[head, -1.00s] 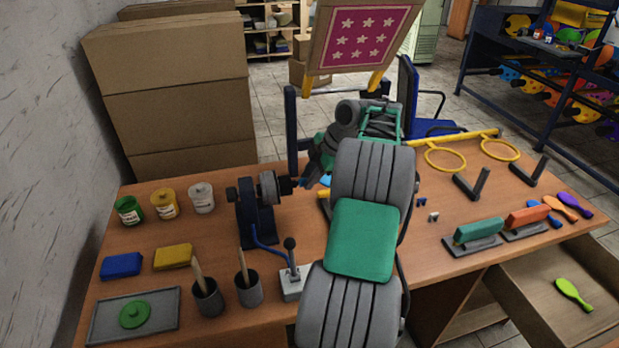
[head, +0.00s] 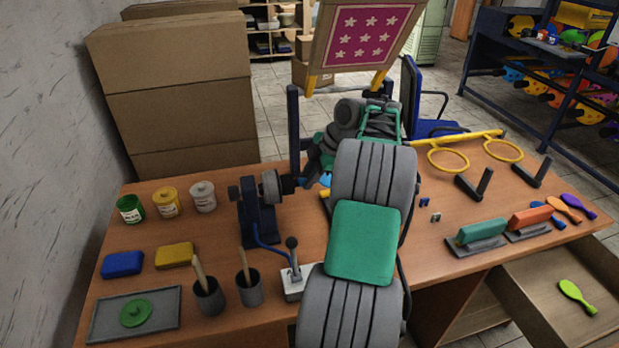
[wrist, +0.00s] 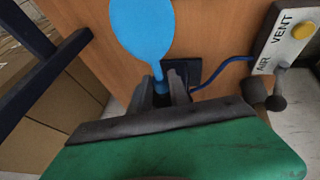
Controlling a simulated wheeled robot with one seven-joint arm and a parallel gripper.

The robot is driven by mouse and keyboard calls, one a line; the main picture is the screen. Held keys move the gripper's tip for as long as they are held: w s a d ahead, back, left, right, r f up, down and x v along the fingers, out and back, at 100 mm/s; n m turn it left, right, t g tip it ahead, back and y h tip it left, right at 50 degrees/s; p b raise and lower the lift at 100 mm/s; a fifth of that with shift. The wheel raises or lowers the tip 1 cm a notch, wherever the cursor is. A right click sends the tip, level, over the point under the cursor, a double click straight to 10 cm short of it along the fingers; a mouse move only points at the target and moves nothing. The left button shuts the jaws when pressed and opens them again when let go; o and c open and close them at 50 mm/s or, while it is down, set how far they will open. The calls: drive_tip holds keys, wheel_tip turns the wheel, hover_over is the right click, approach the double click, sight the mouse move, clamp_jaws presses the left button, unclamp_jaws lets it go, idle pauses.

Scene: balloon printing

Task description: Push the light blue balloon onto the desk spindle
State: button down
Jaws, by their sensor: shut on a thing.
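The light blue balloon (wrist: 142,28) shows flat and broad in the wrist view, with its narrow neck down between the fingers. My gripper (wrist: 165,92) is shut on that neck. In the head view my gripper (head: 305,181) is right beside the dark end of the desk spindle (head: 263,212), at its right side. Only a small light blue patch of the balloon (head: 325,181) shows there; my arm hides the rest. Whether the neck is around the spindle tip or only next to it, I cannot tell.
The valve box (head: 297,283) with its lever stands in front of the spindle, joined by a blue hose; it also shows in the wrist view (wrist: 287,38). Two grey cups (head: 249,288), paint jars (head: 166,203) and a tray (head: 100,318) stand left. An open drawer (head: 520,290) is at right.

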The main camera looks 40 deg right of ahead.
drive_tip(key=c, duration=1.1)
unclamp_jaws()
drive_tip(key=shift+c, duration=0.2)
drive_tip(key=shift+r, duration=0.1)
drive_tip(key=p+v, duration=0.6)
drive_tip(key=v, duration=0.2)
drive_tip(key=shift+s+r+p, duration=0.2)
drive_tip(key=shift+r+p, duration=0.15)
